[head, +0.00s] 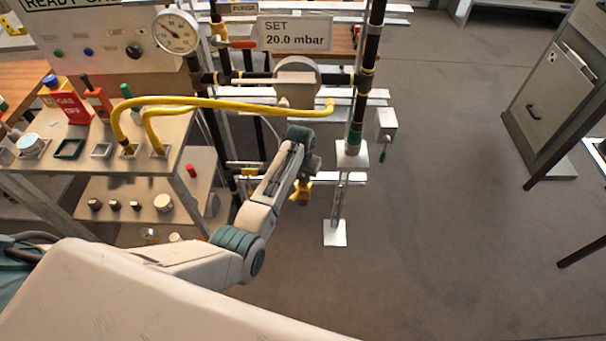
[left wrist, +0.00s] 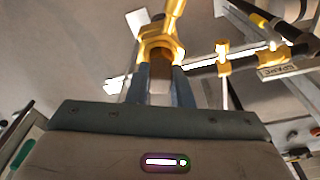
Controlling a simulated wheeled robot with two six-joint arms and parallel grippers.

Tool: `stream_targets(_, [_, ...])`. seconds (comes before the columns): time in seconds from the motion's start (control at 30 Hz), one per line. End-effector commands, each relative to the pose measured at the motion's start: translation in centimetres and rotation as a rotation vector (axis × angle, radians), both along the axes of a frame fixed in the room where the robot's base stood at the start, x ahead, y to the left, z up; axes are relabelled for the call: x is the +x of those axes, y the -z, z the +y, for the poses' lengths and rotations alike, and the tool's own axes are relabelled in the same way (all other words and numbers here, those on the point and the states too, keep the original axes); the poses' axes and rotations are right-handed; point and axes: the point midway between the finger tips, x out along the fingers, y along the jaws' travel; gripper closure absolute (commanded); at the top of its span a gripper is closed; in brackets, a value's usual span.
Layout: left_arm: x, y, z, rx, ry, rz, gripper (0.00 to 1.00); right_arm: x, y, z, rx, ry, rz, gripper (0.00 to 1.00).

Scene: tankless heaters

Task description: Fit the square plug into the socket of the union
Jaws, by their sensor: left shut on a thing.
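My left gripper (head: 308,172) reaches in from the lower left to the front of the pipe rack. In the left wrist view its two blue-grey fingers (left wrist: 163,84) are shut on a small brownish block (left wrist: 165,68), which I take to be the square plug; the fingers hide much of it. A brass fitting, apparently the union (left wrist: 160,42), is right at the fingertips, with a brass stem rising from it. It also shows in the head view (head: 300,192), just below the gripper. I cannot tell whether the block is in its socket. My right gripper is not in view.
A pressure gauge (head: 176,32) and a "SET 20.0 mbar" sign (head: 295,34) are at the top. A yellow hose (head: 235,104) arches above my gripper. A two-level bench (head: 185,140) stands left; open floor lies right.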

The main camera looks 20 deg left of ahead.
Motion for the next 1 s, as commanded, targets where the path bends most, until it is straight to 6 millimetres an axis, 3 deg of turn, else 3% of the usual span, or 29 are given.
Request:
stream_targets(0.17, [0.0,0.3,0.0,0.0,0.0,0.0,1.0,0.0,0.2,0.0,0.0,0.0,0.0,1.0])
stream_targets(0.2, [0.0,0.3,0.0,0.0,0.0,0.0,0.76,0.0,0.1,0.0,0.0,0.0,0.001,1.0])
stream_targets(0.3, [0.0,0.3,0.0,0.0,0.0,0.0,0.58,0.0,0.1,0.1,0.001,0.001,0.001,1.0])
stream_targets(0.7, [0.0,-0.5,0.0,0.0,0.0,-0.001,0.58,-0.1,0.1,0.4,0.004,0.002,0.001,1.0])
stream_targets(1.0, [-0.6,-5.9,0.1,-0.001,-0.001,-0.005,0.58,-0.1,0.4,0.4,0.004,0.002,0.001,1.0])
